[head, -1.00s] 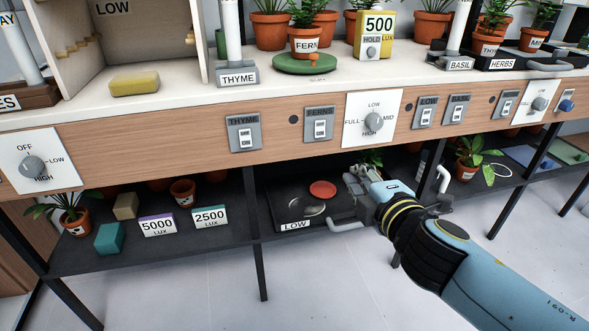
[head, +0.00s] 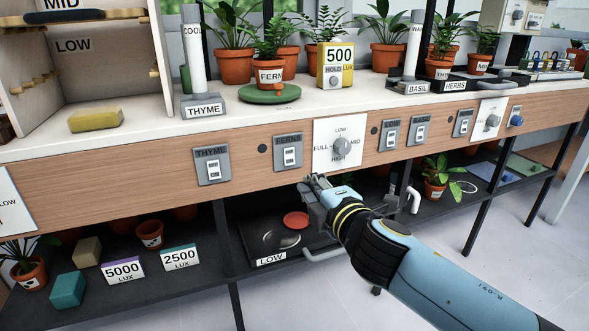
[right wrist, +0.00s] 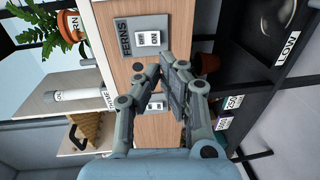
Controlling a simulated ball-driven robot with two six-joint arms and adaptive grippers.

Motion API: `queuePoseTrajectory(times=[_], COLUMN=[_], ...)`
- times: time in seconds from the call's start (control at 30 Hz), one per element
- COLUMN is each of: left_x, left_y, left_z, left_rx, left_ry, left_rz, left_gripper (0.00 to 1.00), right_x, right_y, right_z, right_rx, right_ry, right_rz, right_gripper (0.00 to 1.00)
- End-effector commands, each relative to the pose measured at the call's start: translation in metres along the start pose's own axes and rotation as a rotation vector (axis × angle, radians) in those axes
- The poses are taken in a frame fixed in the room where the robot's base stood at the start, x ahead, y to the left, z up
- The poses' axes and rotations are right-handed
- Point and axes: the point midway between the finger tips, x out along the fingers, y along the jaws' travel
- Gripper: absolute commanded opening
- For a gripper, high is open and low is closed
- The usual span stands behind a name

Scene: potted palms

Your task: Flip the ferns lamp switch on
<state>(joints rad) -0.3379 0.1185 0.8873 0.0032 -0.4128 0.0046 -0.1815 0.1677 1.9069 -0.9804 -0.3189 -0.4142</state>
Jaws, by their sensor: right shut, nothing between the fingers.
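The ferns lamp switch (head: 288,153) is a grey plate with a white rocker on the wooden front panel, between the thyme switch and a white dial. In the right wrist view the ferns switch (right wrist: 146,38) shows its label and rocker, just beyond the fingertips. Whether its rocker is on or off is too small to tell. My right gripper (head: 314,183) is shut and empty, below and slightly right of the switch, apart from it in the head view. Its closed fingers (right wrist: 166,75) also show in the right wrist view. My left gripper is not in view.
The thyme switch (head: 212,166) is to the left, and the white dial (head: 339,145) is close on the right. Several more switches follow along the panel. The lower shelf holds a black tray marked LOW (head: 270,259). Potted plants and lamps stand on the bench top.

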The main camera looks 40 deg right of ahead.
Motion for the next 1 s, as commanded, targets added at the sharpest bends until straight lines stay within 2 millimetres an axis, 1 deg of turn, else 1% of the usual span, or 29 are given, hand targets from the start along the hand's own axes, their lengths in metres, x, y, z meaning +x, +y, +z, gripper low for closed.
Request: queuePoseTrajectory(times=[0.03, 0.2, 0.3, 0.4, 0.57, 0.77, 0.93, 1.0], left_x=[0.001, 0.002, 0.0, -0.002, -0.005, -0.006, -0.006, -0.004], left_y=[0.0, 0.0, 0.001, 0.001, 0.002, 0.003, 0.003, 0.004], left_z=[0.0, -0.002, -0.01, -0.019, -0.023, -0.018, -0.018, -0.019], left_rx=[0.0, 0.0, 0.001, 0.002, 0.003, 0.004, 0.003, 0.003], left_ry=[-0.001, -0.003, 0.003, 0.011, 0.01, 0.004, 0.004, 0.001], left_rz=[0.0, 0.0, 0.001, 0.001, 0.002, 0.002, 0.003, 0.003], left_gripper=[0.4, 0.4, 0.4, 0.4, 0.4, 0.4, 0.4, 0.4], right_x=[0.012, 0.048, 0.066, 0.079, 0.09, 0.091, 0.092, 0.097], right_y=[0.001, 0.0, 0.0, -0.001, -0.001, 0.0, -0.001, -0.002], right_z=[0.0, 0.0, 0.0, 0.0, 0.0, 0.0, 0.0, 0.0], right_rx=[-0.001, -0.001, -0.001, -0.001, -0.001, -0.002, -0.001, -0.001], right_ry=[0.0, 0.0, 0.001, 0.001, 0.001, 0.001, 0.001, 0.001], right_rz=[0.003, 0.002, 0.001, 0.0, -0.001, -0.001, -0.001, 0.0], right_gripper=[0.0, 0.0, 0.0, 0.0, 0.0, 0.0, 0.0, 0.0])
